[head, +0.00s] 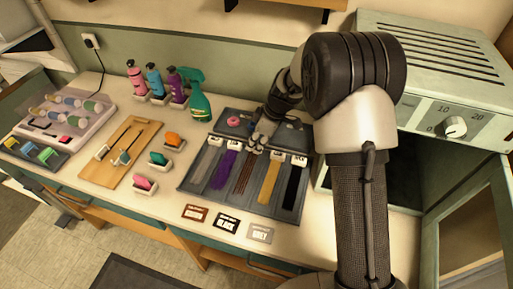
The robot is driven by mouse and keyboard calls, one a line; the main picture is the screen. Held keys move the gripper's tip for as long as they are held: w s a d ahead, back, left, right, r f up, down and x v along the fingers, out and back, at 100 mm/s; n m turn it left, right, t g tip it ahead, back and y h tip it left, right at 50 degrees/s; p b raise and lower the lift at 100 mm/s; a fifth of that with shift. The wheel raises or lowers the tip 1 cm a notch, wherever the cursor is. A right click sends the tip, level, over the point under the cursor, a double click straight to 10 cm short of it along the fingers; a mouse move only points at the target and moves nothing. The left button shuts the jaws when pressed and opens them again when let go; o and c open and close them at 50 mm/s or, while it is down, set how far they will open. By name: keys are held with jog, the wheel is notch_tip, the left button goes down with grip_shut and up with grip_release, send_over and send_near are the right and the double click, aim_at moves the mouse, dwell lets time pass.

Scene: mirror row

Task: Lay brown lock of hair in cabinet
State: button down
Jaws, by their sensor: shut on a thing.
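The brown lock of hair (244,178) is a long dark reddish-brown strand in the middle of a dark tray (221,205). It appears to lie along the tray; whether it is lifted at all I cannot tell. My gripper (256,147) is at its upper end and shut on it there, hiding that end. The cabinet (430,112) is the pale green box at the right, with a dial and top vents. Its door (474,225) stands open at the right. The dark inside (404,165) shows partly; my arm hides much of it.
Grey (207,163), purple (224,170), blond (268,182) and black (291,187) locks lie in the tray. Cards lie in front. Clips (158,159), a wooden board (118,155), bottles (155,83) and a rack (68,112) stand left. My arm crosses before the cabinet.

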jog(key=shift+f, duration=1.05)
jog(key=shift+f+b, duration=0.2)
jog(key=shift+b, duration=0.2)
jog(key=c, duration=1.7)
grip_release()
jog(key=shift+r, duration=0.15)
